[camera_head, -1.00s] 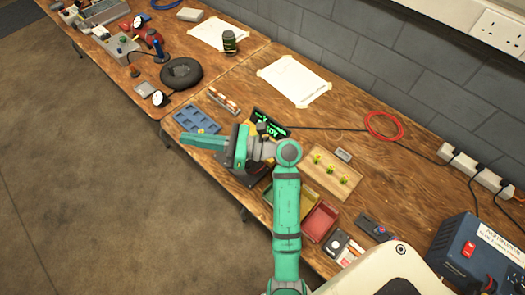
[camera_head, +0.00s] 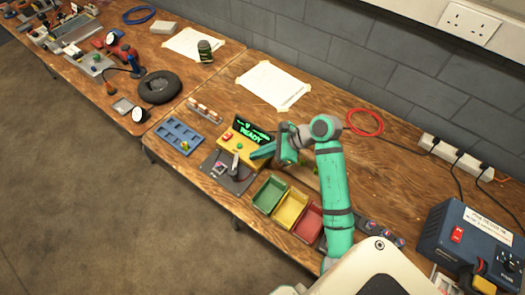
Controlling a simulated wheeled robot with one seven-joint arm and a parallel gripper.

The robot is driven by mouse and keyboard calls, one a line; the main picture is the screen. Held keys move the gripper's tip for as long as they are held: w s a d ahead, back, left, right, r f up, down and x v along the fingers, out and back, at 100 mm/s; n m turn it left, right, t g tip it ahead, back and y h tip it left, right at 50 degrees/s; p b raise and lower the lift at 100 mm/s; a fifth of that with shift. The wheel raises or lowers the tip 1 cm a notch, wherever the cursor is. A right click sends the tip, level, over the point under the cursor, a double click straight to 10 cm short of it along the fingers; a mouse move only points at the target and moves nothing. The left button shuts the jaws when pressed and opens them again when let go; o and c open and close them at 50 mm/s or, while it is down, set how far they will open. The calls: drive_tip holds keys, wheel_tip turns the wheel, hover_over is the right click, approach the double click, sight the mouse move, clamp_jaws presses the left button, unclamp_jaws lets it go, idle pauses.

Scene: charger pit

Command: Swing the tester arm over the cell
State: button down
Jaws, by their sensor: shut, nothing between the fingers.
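The yellow tester (camera_head: 228,146) stands on the bench with its dark screen (camera_head: 251,134) lit in green, reading READY. A dark grey plate (camera_head: 238,185) lies in front of it. A slim grey piece that looks like the tester arm (camera_head: 235,164) rises from this plate. A small pale and reddish item (camera_head: 219,168), possibly the cell in its seat, lies just left of the arm; it is too small to make out. My gripper (camera_head: 253,155) is shut and empty, its tip beside the tester's right front, to the right of the tester arm. I cannot tell if it touches anything.
A blue tray (camera_head: 170,136) with a small yellow-green item lies left of the tester. Green (camera_head: 269,193), yellow (camera_head: 290,210) and red (camera_head: 308,224) bins stand in front right. A red cable coil (camera_head: 364,122) lies behind my arm. The bench's front edge is close to the plate.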

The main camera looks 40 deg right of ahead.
sight(235, 164)
drive_tip(key=shift+x, duration=2.7)
drive_tip(key=shift+s, duration=0.1)
